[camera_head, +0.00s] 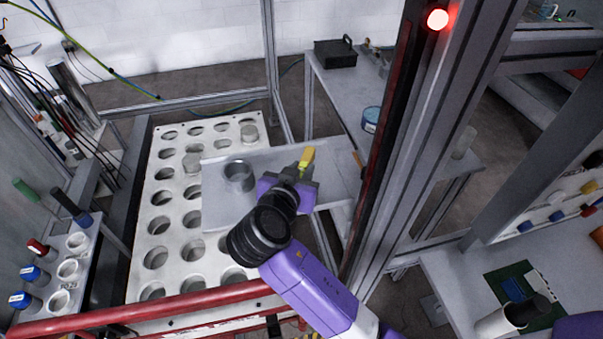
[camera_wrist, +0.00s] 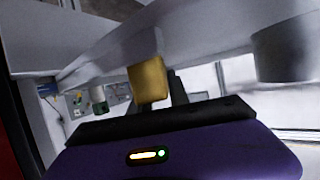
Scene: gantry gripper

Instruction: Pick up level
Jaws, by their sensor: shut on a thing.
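The level is a small yellow block. It shows in the head view (camera_head: 306,158) at the far side of my gripper, and in the wrist view (camera_wrist: 148,80) just beyond the purple gripper body. My gripper (camera_head: 300,174) is shut on the level, above or beside a grey plate (camera_head: 222,205). The fingers are mostly hidden in the head view; a dark finger shows beside the level in the wrist view. I cannot tell whether the level touches the plate.
A white rack (camera_head: 150,205) with rows of round holes lies left of my arm. A metal cup (camera_head: 240,176) stands on the plate near my gripper. A red bar (camera_head: 150,308) crosses in front. A gantry post (camera_head: 400,130) rises close on the right. A grey table (camera_head: 345,90) stands behind.

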